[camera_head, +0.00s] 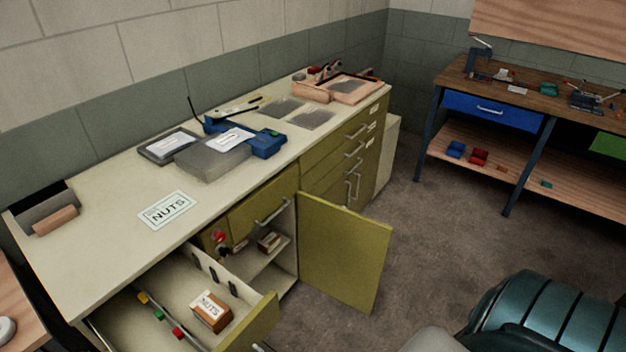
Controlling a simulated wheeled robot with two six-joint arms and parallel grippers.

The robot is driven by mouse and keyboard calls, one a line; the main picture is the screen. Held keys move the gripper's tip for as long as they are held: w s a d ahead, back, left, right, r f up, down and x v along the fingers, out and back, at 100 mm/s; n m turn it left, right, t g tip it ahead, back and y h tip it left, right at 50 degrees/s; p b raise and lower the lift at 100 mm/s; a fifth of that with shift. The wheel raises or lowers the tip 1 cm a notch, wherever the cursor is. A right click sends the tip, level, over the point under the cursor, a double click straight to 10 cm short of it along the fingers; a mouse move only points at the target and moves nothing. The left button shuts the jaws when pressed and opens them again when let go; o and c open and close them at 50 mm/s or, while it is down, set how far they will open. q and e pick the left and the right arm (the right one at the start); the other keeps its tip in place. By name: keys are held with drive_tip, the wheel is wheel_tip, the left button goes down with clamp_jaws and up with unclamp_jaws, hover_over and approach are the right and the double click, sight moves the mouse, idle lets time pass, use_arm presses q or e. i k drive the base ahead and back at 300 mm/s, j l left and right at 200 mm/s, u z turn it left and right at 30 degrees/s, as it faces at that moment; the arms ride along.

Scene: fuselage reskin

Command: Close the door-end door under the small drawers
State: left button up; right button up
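The long olive cabinet (120,220) with a cream top runs along the wall. An olive door (345,250) stands wide open, swung out into the room at the right edge of a compartment (270,262). A closed drawer (262,207) with a bar handle is above that compartment. Further right, small drawers (345,142) with bar handles look shut. Below them, two upright handles (352,188) show on fronts that look closed, partly hidden by the open door. Neither of my grippers is in view.
A small box (269,241) sits in the compartment. A teal padded object (545,310) is at lower right. Floor (430,225) is clear towards the workbench (520,105).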

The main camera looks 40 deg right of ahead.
sight(342, 252)
drive_tip(key=k+u, duration=0.25)
drive_tip(key=u, duration=0.2)
drive_tip(key=k+j+u, duration=0.1)
drive_tip(key=u, duration=0.35)
drive_tip(key=l+u, duration=0.15)
drive_tip(key=l, duration=0.3)
drive_tip(key=k+l+u, duration=0.15)
drive_tip(key=l, duration=0.3)
drive_tip(key=k+l+u, duration=0.2)
drive_tip(key=l, duration=0.2)
drive_tip(key=k+l+u, duration=0.15)
drive_tip(key=l, duration=0.25)
drive_tip(key=i+l, duration=0.05)
